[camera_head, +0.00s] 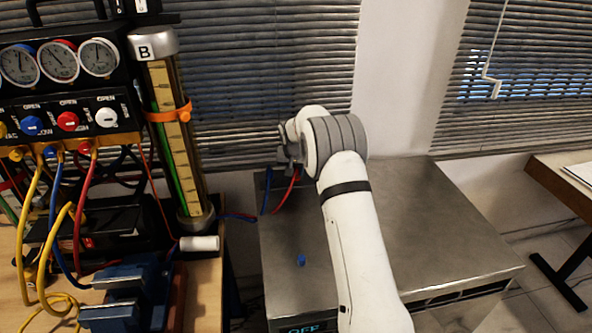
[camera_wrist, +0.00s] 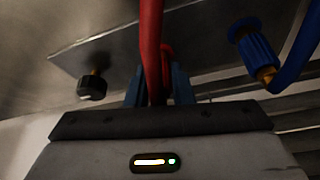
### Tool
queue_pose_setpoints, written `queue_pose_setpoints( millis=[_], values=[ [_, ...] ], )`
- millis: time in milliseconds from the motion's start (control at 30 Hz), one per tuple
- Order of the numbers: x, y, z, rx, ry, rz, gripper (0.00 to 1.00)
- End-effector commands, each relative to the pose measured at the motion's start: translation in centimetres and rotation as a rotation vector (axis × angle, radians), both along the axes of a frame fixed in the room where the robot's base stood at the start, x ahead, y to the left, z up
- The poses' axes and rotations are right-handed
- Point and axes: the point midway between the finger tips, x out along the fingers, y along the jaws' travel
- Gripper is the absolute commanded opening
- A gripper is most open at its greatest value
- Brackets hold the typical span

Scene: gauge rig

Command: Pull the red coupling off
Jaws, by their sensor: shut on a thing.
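In the wrist view, the red coupling (camera_wrist: 167,56) shows as a small red part behind its red hose (camera_wrist: 151,40), between the two dark blue fingers of my gripper (camera_wrist: 157,88). My gripper is shut on it. The hose crosses in front and hides most of the coupling, so I cannot tell whether it is still seated on its fitting. In the head view, my gripper (camera_head: 288,152) is at the back left of the metal cabinet (camera_head: 420,235), largely hidden by my wrist. The red hose (camera_head: 287,192) hangs below it.
A blue coupling (camera_wrist: 255,52) with a brass end and blue hose is right of my gripper. A black knob (camera_wrist: 92,86) is at left on the metal plate (camera_wrist: 115,50). A small blue piece (camera_head: 301,260) lies on the cabinet. A gauge manifold (camera_head: 65,90) and cylinder (camera_head: 172,125) stand left.

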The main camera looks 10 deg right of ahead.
Motion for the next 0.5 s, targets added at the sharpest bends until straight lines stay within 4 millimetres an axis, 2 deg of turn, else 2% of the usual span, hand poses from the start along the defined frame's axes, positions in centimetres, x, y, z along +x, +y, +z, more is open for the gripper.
queue_pose_setpoints(
  millis=[500],
  values=[
    [0.06, -0.02, 1.1, 0.0, -0.003, -0.001, 0.0]
  ],
)
